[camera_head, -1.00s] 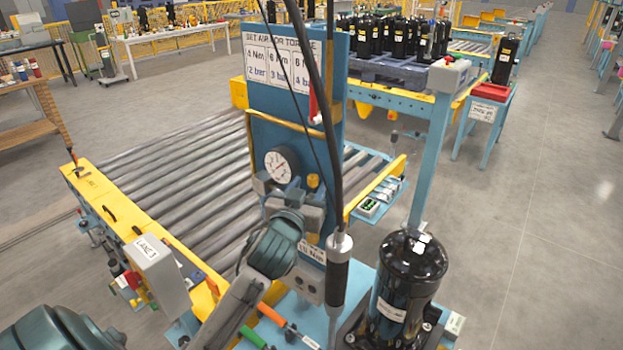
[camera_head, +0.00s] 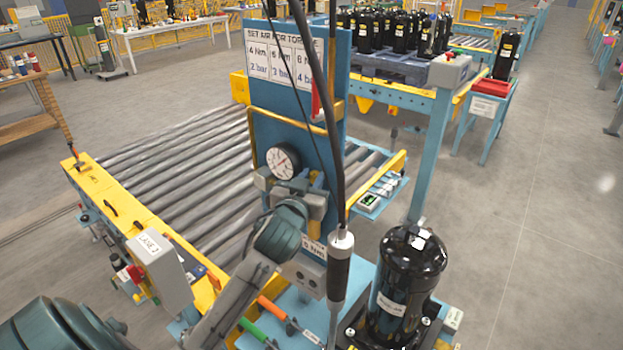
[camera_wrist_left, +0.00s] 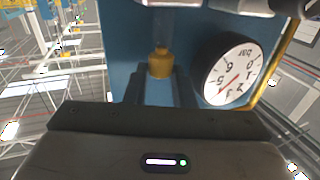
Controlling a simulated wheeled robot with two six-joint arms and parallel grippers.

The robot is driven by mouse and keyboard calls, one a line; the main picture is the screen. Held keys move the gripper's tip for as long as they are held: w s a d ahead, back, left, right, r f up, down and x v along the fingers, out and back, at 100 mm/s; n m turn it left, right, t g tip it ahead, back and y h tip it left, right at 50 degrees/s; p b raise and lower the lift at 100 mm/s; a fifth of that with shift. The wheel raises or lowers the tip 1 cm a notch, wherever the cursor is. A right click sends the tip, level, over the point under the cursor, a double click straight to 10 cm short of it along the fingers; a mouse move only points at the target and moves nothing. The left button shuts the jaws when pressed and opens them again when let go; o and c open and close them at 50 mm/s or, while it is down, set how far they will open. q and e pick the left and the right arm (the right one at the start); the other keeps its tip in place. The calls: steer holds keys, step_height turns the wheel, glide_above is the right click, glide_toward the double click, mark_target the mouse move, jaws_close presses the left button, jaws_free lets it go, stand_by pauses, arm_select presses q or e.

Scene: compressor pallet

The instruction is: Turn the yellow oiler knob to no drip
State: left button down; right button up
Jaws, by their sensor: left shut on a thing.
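In the head view my left gripper (camera_head: 317,204) is at the panel, just below and right of the gauge, and mostly hides the knob. The round white pressure gauge (camera_head: 283,161) is beside the knob and also shows in the left wrist view (camera_wrist_left: 233,75). My right gripper is not in view.
A hanging black tool (camera_head: 339,272) and its cable are close to the right of my left gripper. A black compressor (camera_head: 405,280) stands right of it. A roller conveyor (camera_head: 180,170) lies behind and left. Orange and green-handled tools (camera_head: 275,312) lie below.

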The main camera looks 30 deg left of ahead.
arm_select(q)
steer(key=shift+a+m+h+p, duration=0.3)
steer(key=shift+m+h, duration=0.4)
steer(key=shift+h, duration=0.2)
steer(key=m+h, duration=0.2)
steer(key=h, duration=0.1)
steer(key=shift+a+t+p, duration=0.15)
steer(key=shift+t+p, duration=0.15)
steer(key=m+h, duration=0.1)
steer(key=h, duration=0.1)
steer(key=shift+a+m+h, duration=0.1)
steer(key=shift+m+h, duration=0.2)
steer(key=shift+h+b, duration=0.35)
steer(key=shift+h, duration=0.15)
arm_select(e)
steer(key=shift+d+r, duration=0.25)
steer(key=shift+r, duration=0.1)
arm_select(q)
steer(key=shift+m+h, duration=0.3)
steer(key=shift+m, duration=0.2)
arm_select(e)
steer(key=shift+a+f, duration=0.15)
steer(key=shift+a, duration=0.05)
arm_select(q)
steer(key=c, duration=1.3)
jaws_free()
steer(key=shift+c, duration=0.2)
steer(key=shift+o, duration=0.5)
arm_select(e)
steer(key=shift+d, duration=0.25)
